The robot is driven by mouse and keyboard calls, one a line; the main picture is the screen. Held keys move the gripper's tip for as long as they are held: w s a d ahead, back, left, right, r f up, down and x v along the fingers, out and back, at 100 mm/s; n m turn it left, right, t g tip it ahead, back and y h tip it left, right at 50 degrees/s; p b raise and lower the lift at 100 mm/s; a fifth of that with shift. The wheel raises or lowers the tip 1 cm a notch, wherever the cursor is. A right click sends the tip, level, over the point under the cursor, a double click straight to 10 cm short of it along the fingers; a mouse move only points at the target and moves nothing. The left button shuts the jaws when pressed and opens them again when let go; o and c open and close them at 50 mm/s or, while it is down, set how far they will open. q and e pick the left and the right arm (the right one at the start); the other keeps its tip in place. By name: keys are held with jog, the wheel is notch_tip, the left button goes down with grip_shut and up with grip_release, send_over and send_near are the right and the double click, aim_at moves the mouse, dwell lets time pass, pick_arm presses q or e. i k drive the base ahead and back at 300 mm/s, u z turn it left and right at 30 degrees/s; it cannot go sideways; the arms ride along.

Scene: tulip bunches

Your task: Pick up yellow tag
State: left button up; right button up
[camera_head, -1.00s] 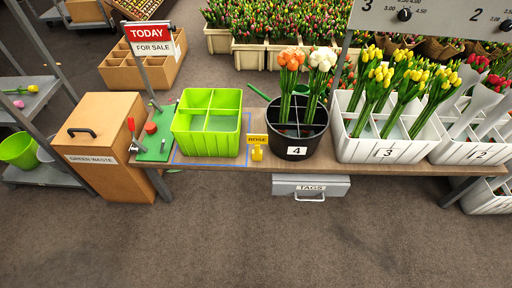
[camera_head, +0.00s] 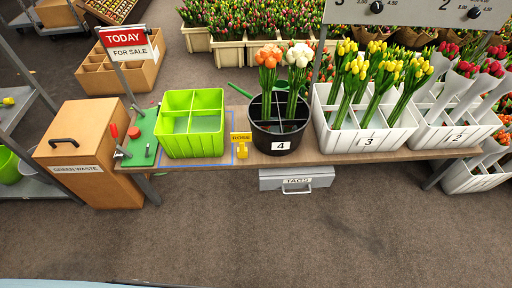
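The yellow tag (camera_head: 241,137), marked "ROSE", stands near the front edge of the wooden bench, with a small yellow piece below the sign. It sits between the lime green divided crate (camera_head: 192,147) on its left and the black bucket (camera_head: 281,145) numbered 4 on its right. It looks upright, and nothing covers it. Neither of my grippers shows in the head view, so their state is hidden.
Orange and white tulips (camera_head: 268,58) stand in the black bucket. White crate 3 (camera_head: 366,142) is to its right. A grey "TAGS" drawer (camera_head: 297,181) hangs under the bench. The green waste box (camera_head: 93,145) stands at left. The floor in front is clear.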

aim_at(242, 137)
jog(key=z, duration=1.4)
jog(key=i, duration=1.35)
jog(key=u, duration=1.75)
